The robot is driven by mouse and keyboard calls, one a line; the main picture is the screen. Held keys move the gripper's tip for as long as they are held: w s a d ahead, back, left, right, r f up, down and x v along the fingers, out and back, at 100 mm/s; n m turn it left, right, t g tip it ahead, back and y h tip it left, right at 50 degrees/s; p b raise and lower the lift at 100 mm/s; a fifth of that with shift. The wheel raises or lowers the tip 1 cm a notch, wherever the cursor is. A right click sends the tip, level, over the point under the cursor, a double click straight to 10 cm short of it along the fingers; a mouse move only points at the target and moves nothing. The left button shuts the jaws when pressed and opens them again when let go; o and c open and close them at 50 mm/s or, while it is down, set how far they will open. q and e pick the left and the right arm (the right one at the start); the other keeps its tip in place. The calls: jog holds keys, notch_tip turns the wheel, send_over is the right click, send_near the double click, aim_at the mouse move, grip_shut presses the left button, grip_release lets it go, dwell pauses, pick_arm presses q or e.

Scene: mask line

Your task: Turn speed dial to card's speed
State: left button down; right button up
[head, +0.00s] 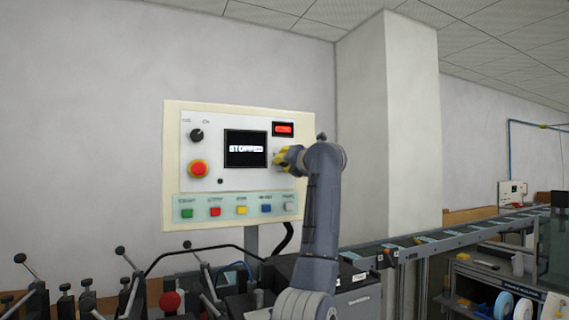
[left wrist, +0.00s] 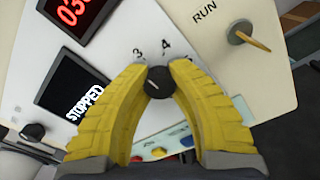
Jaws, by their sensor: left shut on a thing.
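The speed dial (left wrist: 159,82) is a small dark knob with a light pointer mark, on the white control panel (head: 207,130). The numbers 3 and 4 show above it in the left wrist view; other marks are partly hidden by the fingers. My left gripper (head: 283,160), with yellow fingers, is at the right side of the panel in the head view. In the left wrist view its fingertips (left wrist: 160,76) are shut on the dial from both sides. The black screen (head: 246,149) reads STOPPED. The card is not recognisable in either view. My right gripper is not in view.
A red number display (head: 283,129) sits above the dial. A red emergency button (head: 198,168), a black knob (head: 196,135) and a row of coloured buttons (head: 241,210) share the panel. Levers (head: 121,251) stand below left; a conveyor (head: 459,234) runs at right.

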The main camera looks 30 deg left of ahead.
pick_arm(q)
jog(key=shift+f, duration=0.15)
jog(key=n, duration=0.9)
jog(key=shift+f, duration=0.1)
jog(key=shift+w+n, duration=0.1)
jog(key=shift+n, duration=0.2)
dwell(0.4)
jog(key=c, duration=1.3)
grip_release()
jog(key=shift+a, duration=0.1)
jog(key=shift+c, duration=0.2)
jog(key=shift+o, duration=1.4)
jog(key=shift+r, duration=0.2)
jog(key=v, duration=1.2)
